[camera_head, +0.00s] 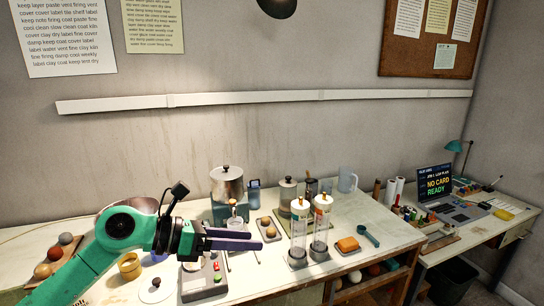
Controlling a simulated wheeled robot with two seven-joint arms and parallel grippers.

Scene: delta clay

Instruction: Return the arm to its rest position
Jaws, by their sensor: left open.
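My left arm, green and black, comes in from the lower left. Its gripper (256,240) points right above the worktable (240,293). The two dark fingers are apart and nothing shows between them. The gripper hides part of the table and of a grey device (204,284) with buttons below it. My right gripper is not in view.
Two clear cylinders (320,228) stand just right of the fingers. A metal pot (227,185) stands behind. An orange sponge-like block (348,245) and a teal scoop (369,235) lie at right. A screen (435,182) reads "NO CARD READY". A yellow ring-shaped cup (129,266) sits near the arm.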

